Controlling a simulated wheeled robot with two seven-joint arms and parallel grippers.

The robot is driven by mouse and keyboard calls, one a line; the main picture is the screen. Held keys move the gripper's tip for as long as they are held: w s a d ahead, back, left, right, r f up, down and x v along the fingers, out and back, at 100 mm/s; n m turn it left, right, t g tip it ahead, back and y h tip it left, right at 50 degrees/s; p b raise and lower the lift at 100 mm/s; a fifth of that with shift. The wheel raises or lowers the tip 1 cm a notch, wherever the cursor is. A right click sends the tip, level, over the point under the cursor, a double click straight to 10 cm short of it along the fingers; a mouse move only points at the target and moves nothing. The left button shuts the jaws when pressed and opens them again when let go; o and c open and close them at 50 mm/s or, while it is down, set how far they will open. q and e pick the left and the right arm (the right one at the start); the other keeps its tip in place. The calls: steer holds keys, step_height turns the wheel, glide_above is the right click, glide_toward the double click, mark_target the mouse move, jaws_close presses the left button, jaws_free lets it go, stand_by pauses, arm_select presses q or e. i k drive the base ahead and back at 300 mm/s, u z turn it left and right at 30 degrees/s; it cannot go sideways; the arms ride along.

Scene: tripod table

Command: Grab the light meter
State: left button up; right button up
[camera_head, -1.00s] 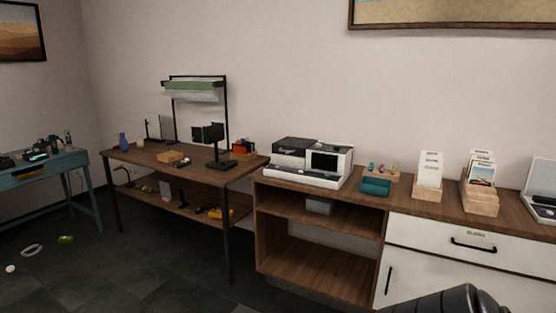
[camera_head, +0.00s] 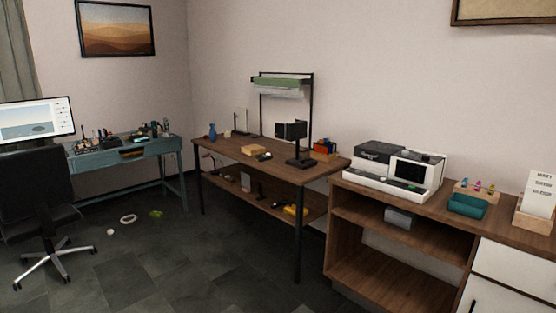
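I cannot pick out the light meter for certain. A small dark object (camera_head: 263,156) lies on the wooden table (camera_head: 290,172) in the middle, beside a small light-wood box (camera_head: 250,150); it is too small to identify. A black stand with a dark panel (camera_head: 298,145) stands on the same table, near its right end. Neither of my grippers shows in the camera_head view.
A blue desk (camera_head: 110,157) with many small items stands at the left, with a black office chair (camera_head: 35,190) before it. A wooden cabinet (camera_head: 400,260) bearing a printer-like machine (camera_head: 395,175) stands at the right.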

mark_target(266, 156)
steer(key=u, duration=0.9)
steer(key=i, duration=2.4)
steer(key=u, duration=0.25)
steer(key=i, duration=2.35)
steer(key=z, duration=0.75)
steer(key=i, duration=1.5)
steer(key=z, duration=1.2)
